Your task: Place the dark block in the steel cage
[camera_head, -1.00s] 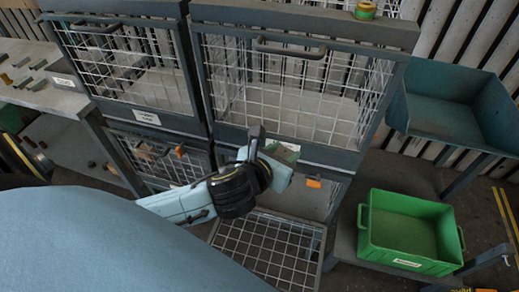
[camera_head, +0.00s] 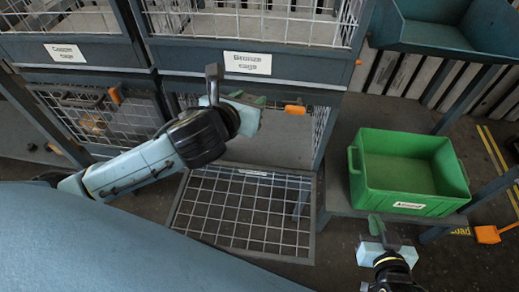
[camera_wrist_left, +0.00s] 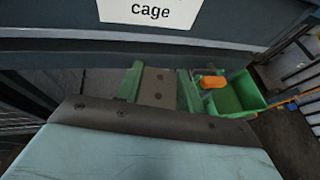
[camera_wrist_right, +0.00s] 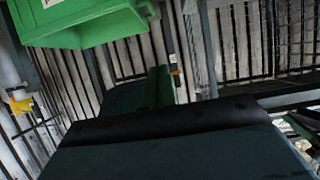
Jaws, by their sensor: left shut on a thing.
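My left gripper (camera_head: 250,108) is in front of the opening of the lower middle cage (camera_head: 318,135), just below the bronze cage label. In the left wrist view its green fingers (camera_wrist_left: 160,90) are shut on a grey-brown block with small dark dots (camera_wrist_left: 157,88), which I take as the dark block. The head view does not show the block clearly. The lower middle cage has its mesh door (camera_head: 240,212) folded down. A small label on that door is unreadable, so I cannot confirm it is the steel cage. My right gripper (camera_head: 378,228) is low at the right; its jaws are unclear.
The bronze cage (camera_head: 250,28) and copper cage (camera_head: 60,20) are above. A closed lower left cage (camera_head: 95,115) holds a brownish thing. A labelled green bin (camera_head: 405,170) stands right, below a teal bin (camera_head: 440,25). An orange latch (camera_head: 295,109) is beside the opening.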

